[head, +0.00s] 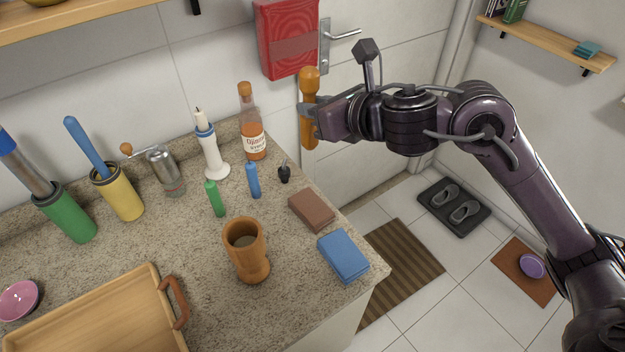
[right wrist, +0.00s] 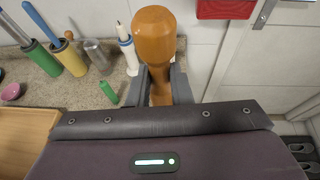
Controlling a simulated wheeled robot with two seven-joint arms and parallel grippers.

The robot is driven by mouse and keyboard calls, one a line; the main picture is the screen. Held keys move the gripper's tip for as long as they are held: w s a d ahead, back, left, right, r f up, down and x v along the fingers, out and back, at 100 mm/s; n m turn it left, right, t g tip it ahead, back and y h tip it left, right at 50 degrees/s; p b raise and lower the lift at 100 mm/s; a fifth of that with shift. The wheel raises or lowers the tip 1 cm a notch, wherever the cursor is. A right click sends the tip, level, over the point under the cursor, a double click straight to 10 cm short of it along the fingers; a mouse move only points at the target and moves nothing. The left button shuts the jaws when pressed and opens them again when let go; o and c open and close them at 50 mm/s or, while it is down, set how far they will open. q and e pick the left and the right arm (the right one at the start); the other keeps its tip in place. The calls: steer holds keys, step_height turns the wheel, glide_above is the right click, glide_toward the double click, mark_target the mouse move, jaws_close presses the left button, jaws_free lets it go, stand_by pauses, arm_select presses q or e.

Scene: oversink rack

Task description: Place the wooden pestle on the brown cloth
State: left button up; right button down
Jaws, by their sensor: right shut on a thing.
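The wooden pestle (head: 309,82) is upright in my right gripper (head: 309,112), raised in the air near the back wall, right of the sauce bottle. My right gripper is shut on its middle. The right wrist view also shows the pestle's thick rounded end (right wrist: 154,38) rising above the fingers (right wrist: 158,84). The brown cloth (head: 312,209) lies folded near the counter's right edge, below and in front of the gripper, with nothing on it. My left gripper is not in view.
A blue folded cloth (head: 343,256) lies just in front of the brown one. A wooden mortar (head: 247,262) stands left of them. A blue bottle (head: 253,182), a small black object (head: 284,174) and a sauce bottle (head: 252,130) stand behind. A wooden tray (head: 95,318) is front left.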

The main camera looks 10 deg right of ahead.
mark_target(314, 143)
steer(key=f, duration=0.2)
steer(key=f+b, duration=0.1)
steer(key=f, duration=0.2)
steer(key=s+f, duration=0.1)
steer(key=f, duration=0.1)
steer(key=shift+f, duration=0.35)
step_height(314, 143, down, 10)
steer(key=b, duration=0.1)
steer(key=shift+w+f, duration=0.25)
steer(key=c, duration=1.8)
jaws_free()
steer(key=o, duration=0.5)
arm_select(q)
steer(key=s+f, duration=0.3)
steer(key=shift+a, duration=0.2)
